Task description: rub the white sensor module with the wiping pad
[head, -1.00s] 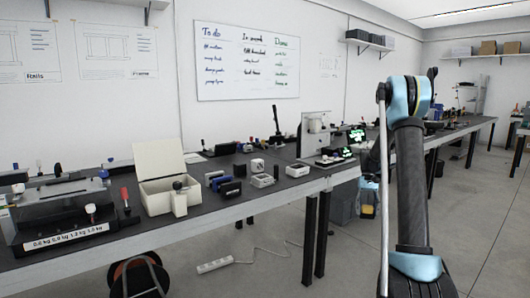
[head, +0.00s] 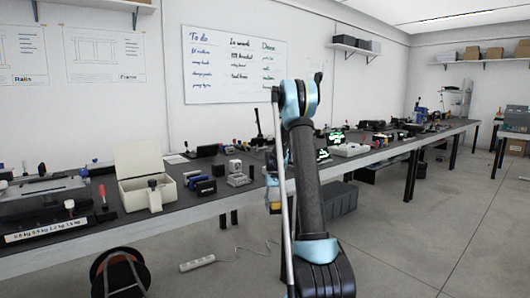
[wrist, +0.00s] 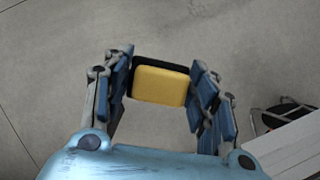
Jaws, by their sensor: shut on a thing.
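My gripper (wrist: 162,95) is shut on the wiping pad (wrist: 159,86), a yellow block with a black backing, held between the blue finger pads. In the wrist view bare floor lies below it, with nothing touching the pad.
The dark-topped bench (head: 190,206) runs along the wall. An open cream box (head: 134,192), blue-black blocks (head: 205,187) and a clear-topped device (head: 45,210) stand on it. A cable reel (head: 120,273) and a power strip (head: 198,263) lie on the floor. Open floor is at right.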

